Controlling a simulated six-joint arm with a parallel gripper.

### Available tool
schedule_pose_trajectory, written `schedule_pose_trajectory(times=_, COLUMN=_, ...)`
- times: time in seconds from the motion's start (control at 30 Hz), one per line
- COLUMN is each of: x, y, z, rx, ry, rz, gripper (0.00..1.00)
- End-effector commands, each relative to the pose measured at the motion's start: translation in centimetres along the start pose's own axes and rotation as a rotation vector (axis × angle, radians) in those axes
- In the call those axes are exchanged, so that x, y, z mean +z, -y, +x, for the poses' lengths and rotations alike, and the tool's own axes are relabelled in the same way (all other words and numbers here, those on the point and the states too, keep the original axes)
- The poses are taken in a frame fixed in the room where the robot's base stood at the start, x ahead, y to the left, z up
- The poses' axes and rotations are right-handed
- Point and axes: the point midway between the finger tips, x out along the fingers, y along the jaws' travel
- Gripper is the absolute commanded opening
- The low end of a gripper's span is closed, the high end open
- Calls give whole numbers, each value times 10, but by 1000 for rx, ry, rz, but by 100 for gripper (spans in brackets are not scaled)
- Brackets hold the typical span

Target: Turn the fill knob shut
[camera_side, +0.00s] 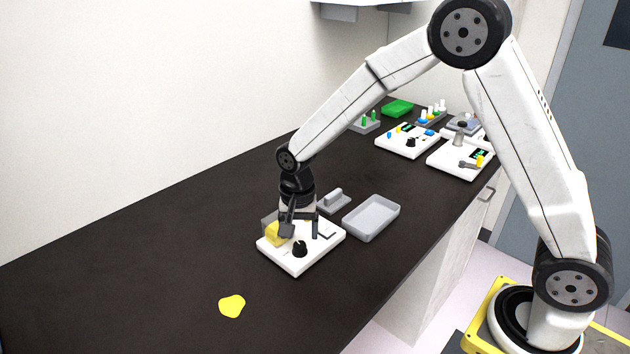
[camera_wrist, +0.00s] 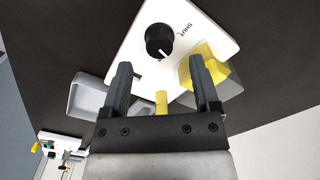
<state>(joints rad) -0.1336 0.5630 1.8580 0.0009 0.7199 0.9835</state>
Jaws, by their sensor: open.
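The black fill knob (camera_wrist: 159,39) stands on a white device panel (camera_wrist: 208,32), with a white pointer line on it and the word SHUT printed to its right. In the side view the knob (camera_side: 299,248) is at the front of the white device (camera_side: 327,237). My gripper (camera_wrist: 162,78) is open, with its two dark fingers apart and nothing gripped. In the side view my gripper (camera_side: 301,228) is above the device, behind the knob. A yellow block (camera_wrist: 205,65) lies by the right finger in the wrist view, and a small yellow peg (camera_wrist: 161,103) shows between the fingers.
A grey tray (camera_side: 371,219) stands right of the device, with a small grey holder (camera_side: 334,201) behind it. A yellow patch (camera_side: 232,306) lies on the dark counter (camera_side: 130,270) at the front. Other white devices (camera_side: 407,141) stand farther back. The left counter is clear.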

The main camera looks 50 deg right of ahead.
Motion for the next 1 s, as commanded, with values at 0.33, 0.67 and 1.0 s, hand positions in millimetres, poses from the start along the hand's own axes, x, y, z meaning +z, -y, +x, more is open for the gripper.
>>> schedule_pose_trajectory(times=0.33, x=0, y=0, z=32, rx=0, ry=1, rz=0, gripper=79)
schedule_pose_trajectory(times=0.67, x=0, y=0, z=34, rx=-1, ry=0, rz=-1, gripper=79)
schedule_pose_trajectory(times=1.0, x=0, y=0, z=34, rx=-1, ry=0, rz=-1, gripper=0)
